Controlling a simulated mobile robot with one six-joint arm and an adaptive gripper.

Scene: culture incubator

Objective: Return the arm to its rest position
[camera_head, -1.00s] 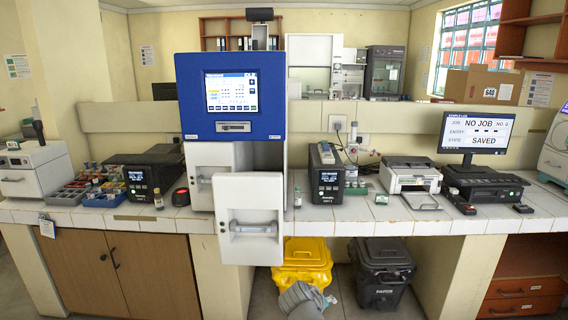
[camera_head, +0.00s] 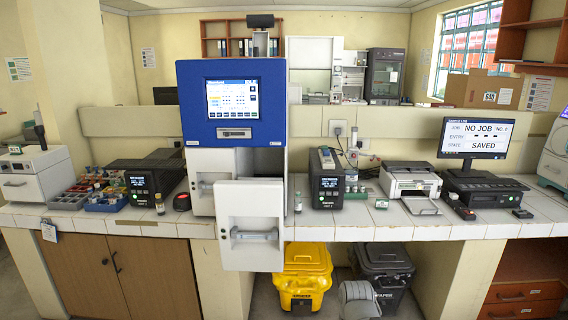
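A grey rounded part of my arm (camera_head: 358,299) shows at the bottom edge, in front of the black bin. My gripper is out of view, so its fingers and anything in them are hidden. The culture incubator (camera_head: 268,130) stands on the counter with a blue upper housing and a lit screen (camera_head: 232,98). A white drawer-like front with a handle (camera_head: 250,212) sticks out from its lower part, past the counter's front edge. Another white front (camera_head: 205,165) sits further back and to the left.
The tiled counter (camera_head: 420,229) carries a black device (camera_head: 325,190), a printer (camera_head: 408,180), a monitor (camera_head: 474,135), small vials and a tube tray (camera_head: 65,201). A yellow bin (camera_head: 303,283) and a black bin (camera_head: 385,262) stand below. The protruding front is an obstacle.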

